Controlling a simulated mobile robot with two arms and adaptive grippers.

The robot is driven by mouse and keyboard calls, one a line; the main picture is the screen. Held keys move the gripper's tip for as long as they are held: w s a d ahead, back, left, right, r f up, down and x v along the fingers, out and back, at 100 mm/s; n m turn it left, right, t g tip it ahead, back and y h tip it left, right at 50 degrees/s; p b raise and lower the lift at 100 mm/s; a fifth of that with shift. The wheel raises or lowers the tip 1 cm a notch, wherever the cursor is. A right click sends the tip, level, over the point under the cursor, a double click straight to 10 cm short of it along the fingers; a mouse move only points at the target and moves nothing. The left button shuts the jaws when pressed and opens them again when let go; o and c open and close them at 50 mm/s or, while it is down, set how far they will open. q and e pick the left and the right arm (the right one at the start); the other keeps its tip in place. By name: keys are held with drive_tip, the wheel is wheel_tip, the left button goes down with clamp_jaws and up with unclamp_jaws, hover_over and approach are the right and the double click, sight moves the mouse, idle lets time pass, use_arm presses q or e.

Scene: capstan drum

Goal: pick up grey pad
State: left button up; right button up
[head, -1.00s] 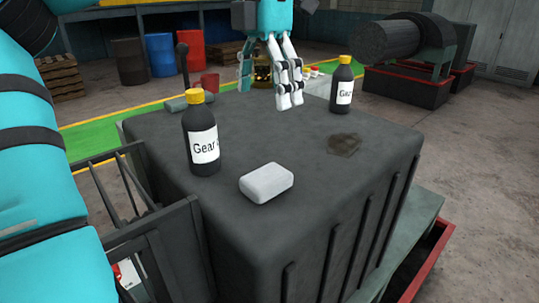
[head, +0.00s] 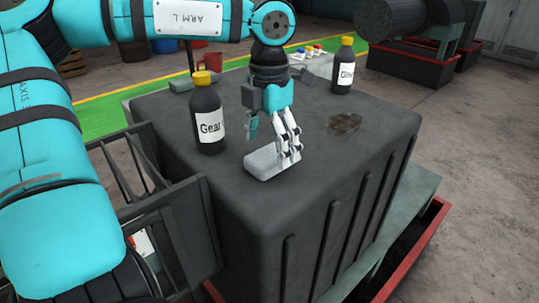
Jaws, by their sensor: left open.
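The light grey pad (head: 262,165) lies flat near the front edge of the dark box top. My left gripper (head: 272,150) comes down from above with its fingers pointing down. It is open. One finger is in front of the pad's right part and hides some of it; the other is up and to the left, behind the pad. I cannot tell whether a finger touches the pad. My right gripper is not in view.
A gear oil bottle (head: 207,115) with a yellow cap stands close left of the gripper. Another bottle (head: 343,68) stands at the back right. A dark stain (head: 345,123) marks the dark box top (head: 375,135). The top's right side is clear.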

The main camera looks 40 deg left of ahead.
sight(270, 153)
use_arm(q)
drive_tip(key=shift+w+a+f+p, duration=0.1)
drive_tip(key=shift+f+p, duration=0.05)
drive_tip(key=shift+f, duration=0.5)
drive_tip(key=shift+w+a+f+p, duration=0.1)
drive_tip(key=shift+f+p, duration=0.05)
drive_tip(key=shift+f, duration=0.85)
drive_tip(key=shift+s+d, duration=0.1)
drive_tip(key=shift+c, duration=1.5)
drive_tip(key=c, duration=1)
drive_tip(key=shift+o, duration=0.2)
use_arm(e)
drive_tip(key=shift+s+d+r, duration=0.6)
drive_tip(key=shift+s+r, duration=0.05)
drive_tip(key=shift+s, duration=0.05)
use_arm(q)
drive_tip(key=shift+r, duration=0.15)
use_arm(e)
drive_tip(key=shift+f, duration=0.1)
